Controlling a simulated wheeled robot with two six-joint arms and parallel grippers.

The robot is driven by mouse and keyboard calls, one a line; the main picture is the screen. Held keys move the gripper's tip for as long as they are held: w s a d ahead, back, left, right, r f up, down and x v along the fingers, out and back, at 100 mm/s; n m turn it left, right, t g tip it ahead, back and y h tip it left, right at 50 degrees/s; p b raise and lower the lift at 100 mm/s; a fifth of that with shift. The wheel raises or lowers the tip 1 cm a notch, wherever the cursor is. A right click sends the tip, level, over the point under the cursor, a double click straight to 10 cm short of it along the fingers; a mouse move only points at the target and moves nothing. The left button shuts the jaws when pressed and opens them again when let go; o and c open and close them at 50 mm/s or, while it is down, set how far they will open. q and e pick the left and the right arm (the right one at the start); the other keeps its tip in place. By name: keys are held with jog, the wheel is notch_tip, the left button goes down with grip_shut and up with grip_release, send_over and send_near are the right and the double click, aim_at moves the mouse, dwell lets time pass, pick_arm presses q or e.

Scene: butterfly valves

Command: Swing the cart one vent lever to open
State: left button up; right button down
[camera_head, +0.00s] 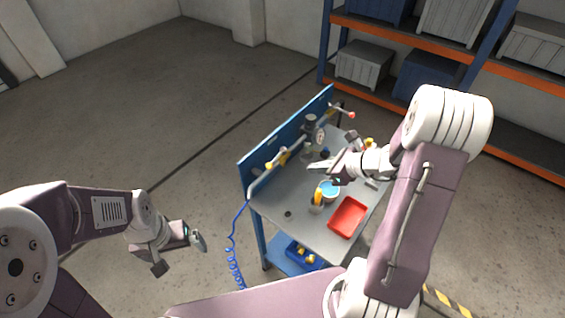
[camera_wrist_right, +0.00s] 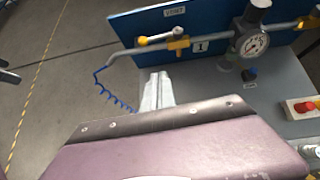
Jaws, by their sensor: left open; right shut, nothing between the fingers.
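In the head view the yellow valve and lever (camera_head: 282,158) show on the cart's blue back panel (camera_head: 262,155). My right gripper (camera_head: 314,166) is shut and empty over the cart top, apart from the lever; its fingers (camera_wrist_right: 157,92) show below the lever in the wrist view. My left gripper (camera_head: 180,253) is open and empty, left of the cart.
A pressure gauge (camera_wrist_right: 255,44) stands right of the valve. A red button (camera_wrist_right: 303,106) is further right. The cart top holds a red tray (camera_head: 348,217) and a blue-topped tub (camera_head: 329,188). A coiled blue hose (camera_head: 236,264) hangs at the left. Shelving stands behind.

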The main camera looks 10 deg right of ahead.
aim_at(276, 158)
jog(key=w+a+f+p, duration=0.1)
jog(key=w+a, duration=0.1)
jog(key=w, duration=0.1)
jog(key=w+a+f+p, duration=0.1)
jog(key=w+a+f, duration=0.1)
jog(key=w+a, duration=0.1)
jog(key=w+a+f+p, duration=0.1)
jog(key=w+a+f, duration=0.1)
jog(key=a, duration=0.1)
jog(key=shift+w+f, duration=0.1)
jog(key=shift+w, duration=0.3)
pick_arm(q)
jog(key=r, duration=0.2)
jog(key=shift+w+a+r, duration=0.35)
pick_arm(e)
jog(key=shift+w+a, duration=0.15)
pick_arm(q)
jog(key=shift+s+d+f+b, duration=0.1)
jog(key=shift+s+f+b, duration=0.1)
jog(key=shift+f+b, duration=0.5)
pick_arm(e)
jog(key=shift+w+a, duration=0.2)
jog(key=shift+a, duration=0.25)
